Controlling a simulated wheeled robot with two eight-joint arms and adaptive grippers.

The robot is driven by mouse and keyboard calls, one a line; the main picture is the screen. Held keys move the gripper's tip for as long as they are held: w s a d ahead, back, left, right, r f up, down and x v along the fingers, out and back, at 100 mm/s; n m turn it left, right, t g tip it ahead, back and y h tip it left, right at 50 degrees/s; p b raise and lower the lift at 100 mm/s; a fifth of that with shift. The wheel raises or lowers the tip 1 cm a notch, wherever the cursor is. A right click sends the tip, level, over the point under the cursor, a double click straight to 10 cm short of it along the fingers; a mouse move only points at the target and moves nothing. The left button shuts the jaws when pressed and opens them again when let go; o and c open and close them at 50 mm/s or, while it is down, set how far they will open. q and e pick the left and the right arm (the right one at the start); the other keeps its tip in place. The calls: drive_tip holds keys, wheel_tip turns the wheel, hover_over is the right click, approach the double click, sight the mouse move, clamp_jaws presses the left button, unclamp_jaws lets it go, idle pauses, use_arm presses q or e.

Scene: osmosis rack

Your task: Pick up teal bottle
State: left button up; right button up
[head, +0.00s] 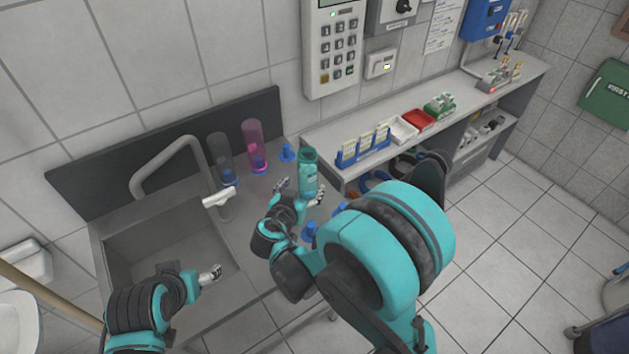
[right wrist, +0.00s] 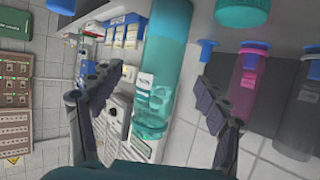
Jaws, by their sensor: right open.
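The teal bottle (head: 308,172), a see-through cylinder with a white label, stands upright at the right end of the sink counter. My right gripper (head: 299,192) is at it, with one finger on each side. In the right wrist view the bottle (right wrist: 160,65) appears between the two spread fingers of my open right gripper (right wrist: 160,86), with gaps on both sides. My left gripper (head: 210,275) is over the front of the sink, away from the bottle; its jaws are too small to read.
A pink bottle (head: 254,147) and a grey bottle (head: 220,159) stand at the back of the counter, near the tap (head: 168,152). A blue stand (head: 287,153) is close behind the teal bottle. The raised shelf (head: 325,143) with racks and trays begins just right of it.

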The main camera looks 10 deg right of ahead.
sight(305, 182)
drive_tip(key=b+x, duration=0.1)
drive_tip(key=x, duration=0.5)
drive_tip(key=shift+w+f+b, duration=0.1)
drive_tip(key=shift+b, duration=0.25)
drive_tip(key=c, duration=1.4)
